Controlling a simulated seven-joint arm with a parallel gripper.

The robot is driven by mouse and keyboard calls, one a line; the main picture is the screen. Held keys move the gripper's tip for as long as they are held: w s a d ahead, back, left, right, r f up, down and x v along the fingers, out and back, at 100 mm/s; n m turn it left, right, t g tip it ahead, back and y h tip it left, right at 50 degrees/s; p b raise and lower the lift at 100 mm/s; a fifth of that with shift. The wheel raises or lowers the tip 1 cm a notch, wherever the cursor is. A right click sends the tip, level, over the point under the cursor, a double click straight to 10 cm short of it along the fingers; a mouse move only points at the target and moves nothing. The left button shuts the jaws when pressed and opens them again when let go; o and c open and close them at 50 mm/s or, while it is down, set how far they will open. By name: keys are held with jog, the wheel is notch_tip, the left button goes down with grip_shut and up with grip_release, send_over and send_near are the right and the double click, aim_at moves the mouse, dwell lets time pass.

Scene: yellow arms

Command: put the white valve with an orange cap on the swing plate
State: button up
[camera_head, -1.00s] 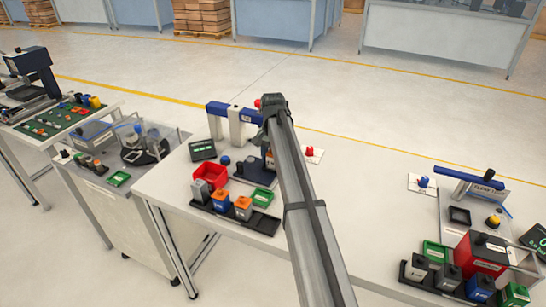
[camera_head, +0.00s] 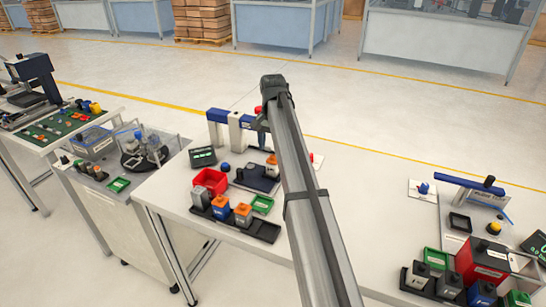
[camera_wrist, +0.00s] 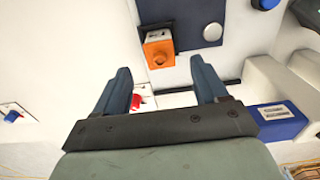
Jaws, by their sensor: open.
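The white valve with an orange cap (camera_head: 272,165) stands at the far right part of the dark grey swing plate (camera_head: 250,180). In the wrist view the valve (camera_wrist: 159,50) is at the edge of the plate (camera_wrist: 190,40), close by a silver round disc (camera_wrist: 212,32). Whether its base rests fully on the plate cannot be told. My gripper (camera_wrist: 166,88) is open and empty, its fingers apart, with the valve beyond the fingertips and not touched. In the head view my gripper (camera_head: 262,143) is partly hidden by my arm.
A rack (camera_head: 262,231) with several capped valves, a red bin (camera_head: 210,181) and a green tray (camera_head: 262,204) stand nearer. A blue and white frame (camera_head: 236,122) stands behind. A second station is at right, with free white table between.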

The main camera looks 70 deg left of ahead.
jog(key=shift+r, duration=2.2)
